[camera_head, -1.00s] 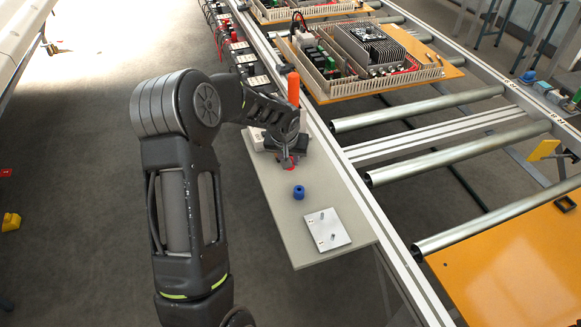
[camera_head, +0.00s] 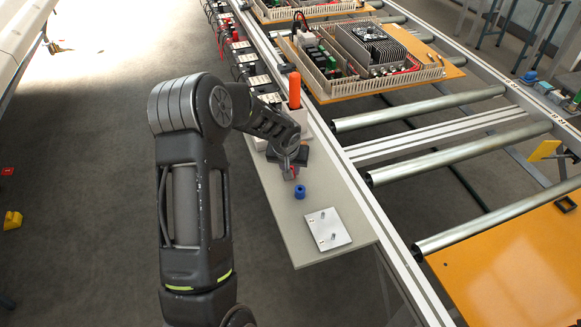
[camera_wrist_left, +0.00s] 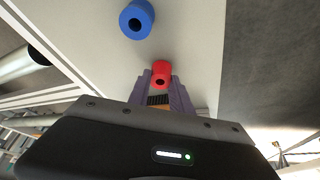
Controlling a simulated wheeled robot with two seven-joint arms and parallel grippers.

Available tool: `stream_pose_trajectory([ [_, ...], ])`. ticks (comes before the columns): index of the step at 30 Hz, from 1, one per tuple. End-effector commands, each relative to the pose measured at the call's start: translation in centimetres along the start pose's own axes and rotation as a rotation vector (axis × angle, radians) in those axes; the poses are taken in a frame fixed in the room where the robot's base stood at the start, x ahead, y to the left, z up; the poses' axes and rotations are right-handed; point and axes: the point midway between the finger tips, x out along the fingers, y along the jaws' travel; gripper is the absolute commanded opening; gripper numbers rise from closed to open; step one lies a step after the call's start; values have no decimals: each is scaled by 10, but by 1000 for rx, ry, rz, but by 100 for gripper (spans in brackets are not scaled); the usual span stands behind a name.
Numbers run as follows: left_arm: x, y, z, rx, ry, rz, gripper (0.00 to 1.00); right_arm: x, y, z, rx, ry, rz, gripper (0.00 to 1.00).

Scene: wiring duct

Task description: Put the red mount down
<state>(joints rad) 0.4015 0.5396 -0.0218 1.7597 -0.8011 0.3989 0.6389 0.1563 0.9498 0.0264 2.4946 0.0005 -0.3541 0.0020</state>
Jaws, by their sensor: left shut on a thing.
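My left gripper (camera_head: 291,174) is over the grey shelf board (camera_head: 278,212), just behind the blue mount. In the left wrist view its fingers (camera_wrist_left: 160,86) are shut on the red mount (camera_wrist_left: 161,72), a short cylinder with a dark hole. In the head view only a sliver of red shows between the fingers. The blue mount (camera_head: 299,192) stands on the board, apart from the red one; it also shows in the left wrist view (camera_wrist_left: 136,19). I cannot tell whether the red mount touches the board. My right gripper is not in view.
A light metal plate (camera_head: 328,229) with small pins lies at the board's near end. An orange handle (camera_head: 294,90) stands upright behind my gripper. The conveyor's rail and rollers (camera_head: 450,145) run along the right. Bare board lies around the blue mount.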

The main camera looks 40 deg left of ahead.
Motion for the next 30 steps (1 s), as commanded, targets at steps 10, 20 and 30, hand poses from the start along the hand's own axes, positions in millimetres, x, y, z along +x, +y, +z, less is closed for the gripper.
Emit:
stream_pose_trajectory([
  [10,2,0,1,0,0,0,47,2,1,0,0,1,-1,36],
  [20,-1,0,0,0,0,0,47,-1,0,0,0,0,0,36],
  [30,-47,0,-2,1,5,0,47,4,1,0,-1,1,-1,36],
])
